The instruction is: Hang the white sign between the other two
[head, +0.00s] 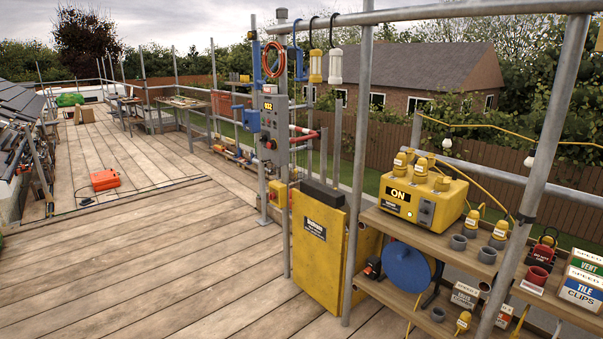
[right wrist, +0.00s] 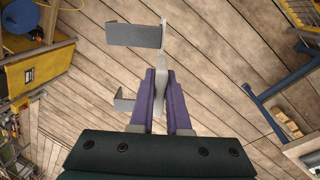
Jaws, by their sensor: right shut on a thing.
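My right gripper (right wrist: 160,82) shows in the right wrist view, its purple fingers shut on a pale grey piece (right wrist: 164,68). This piece has a flat grey plate (right wrist: 133,35) at its far end, seen at a slant; I cannot tell whether it is the white sign. A smaller grey plate (right wrist: 124,101) shows left of the fingers. In the head view a yellow-bodied hanging item (head: 316,67) and a white-bodied one (head: 335,67) hang side by side from the top rail (head: 420,12) on dark hooks. Neither gripper shows in the head view.
Scaffold poles (head: 360,150) stand before a shelf unit (head: 440,240) with a yellow power box (head: 423,195). A yellow panel (head: 318,245) and a grey control box (head: 272,125) stand left of it. The plank deck (head: 150,270) is largely clear, with an orange case (head: 104,180) farther back.

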